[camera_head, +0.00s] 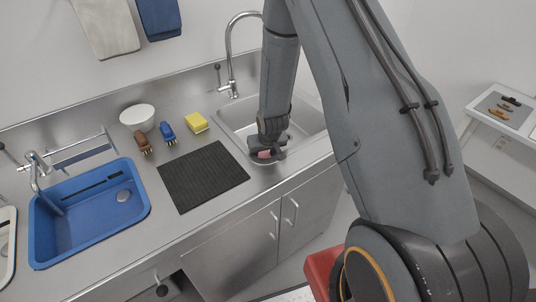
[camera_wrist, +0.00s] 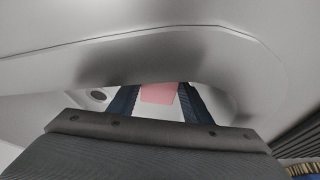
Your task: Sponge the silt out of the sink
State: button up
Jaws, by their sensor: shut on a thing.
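My gripper (camera_head: 265,150) is over the near left part of the steel sink (camera_head: 312,124), pointing down. It is shut on a pink sponge (camera_head: 264,155), which also shows between the dark fingers in the wrist view (camera_wrist: 158,93). In the wrist view, the pale sink wall curves around the fingers, and a round drain (camera_wrist: 97,96) lies to the left. I cannot tell whether the sponge touches the sink. Grey shading shows on the sink surface, but I cannot make out silt for certain. My arm hides part of the sink.
A ribbed black mat (camera_head: 203,176) lies left of the sink. A yellow sponge (camera_head: 196,122), blue brush (camera_head: 167,132), brown brush (camera_head: 142,142) and white bowl (camera_head: 137,117) stand behind it. A tall tap (camera_head: 230,60) rises behind the sink. A blue basin (camera_head: 75,222) is at left.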

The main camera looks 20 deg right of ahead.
jog(key=shift+s+a, duration=0.1)
jog(key=shift+a, duration=0.3)
jog(key=shift+w+a+r+b, duration=0.1)
jog(key=shift+w+a+b, duration=0.2)
jog(key=shift+w, duration=0.35)
jog(key=shift+w+a+b, duration=0.2)
jog(key=shift+w+b, duration=0.05)
jog(key=shift+w, duration=0.55)
jog(key=shift+w+d+r, duration=0.15)
jog(key=shift+w+d, duration=0.05)
jog(key=shift+d, duration=0.85)
jog(key=shift+w+d+p, duration=0.25)
jog(key=shift+d+p, duration=0.6)
jog(key=shift+p, duration=0.2)
jog(key=shift+d+p, duration=0.2)
jog(key=shift+p, duration=0.2)
